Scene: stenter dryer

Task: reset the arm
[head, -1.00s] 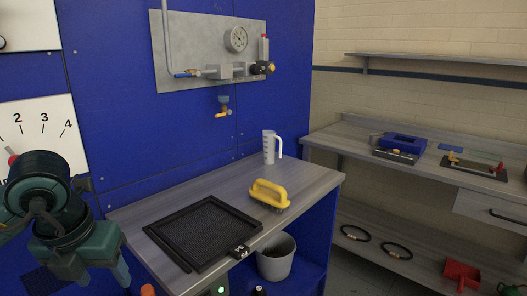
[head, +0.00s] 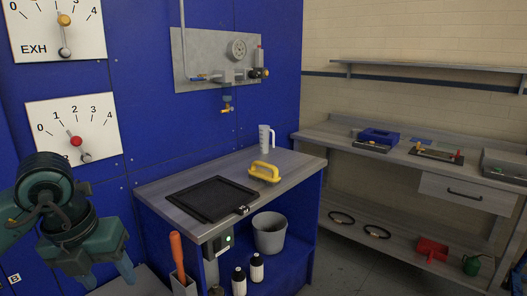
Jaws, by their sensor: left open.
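My left gripper (head: 109,281) is at the lower left of the head view, with its two fingers apart and pointing down. Nothing shows between the fingers. It hangs to the left of the workbench (head: 290,165) and in front of the blue panel. Above and behind my left arm is a dial with a red knob (head: 75,141), set on a scale from 0 to 4. A second dial (head: 64,51) marked EXH sits higher up. My right gripper is not in view.
A grey bucket (head: 256,235) and two bottles (head: 239,281) are below. An orange-handled tool (head: 176,252) stands by the bench's left front.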

